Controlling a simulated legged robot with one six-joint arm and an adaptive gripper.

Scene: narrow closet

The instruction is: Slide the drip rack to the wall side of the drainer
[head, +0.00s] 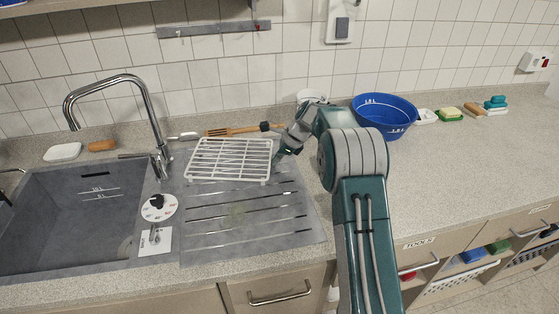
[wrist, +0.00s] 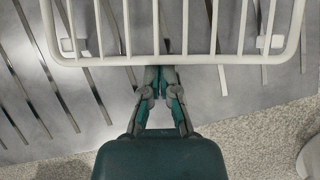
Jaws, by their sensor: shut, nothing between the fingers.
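The drip rack (head: 231,158) is a white wire rack. It lies on the upper, wall-side part of the grey ribbed drainer (head: 250,232), right of the sink. The lower, front part of the drainer is bare. My gripper (head: 279,156) is at the right edge of the rack in the head view, partly hidden by my own wrist. In the wrist view the rack (wrist: 190,58) fills the top, and my gripper (wrist: 160,72) has its fingertips together at the rack's near rim. The tips are partly under or against the rim; I cannot tell which. Nothing is held.
A grey sink (head: 70,220) with a tall chrome faucet (head: 118,82) is on the left. A white container (head: 311,97) and a blue basin (head: 385,114) stand behind my arm. The counter at right is mostly clear.

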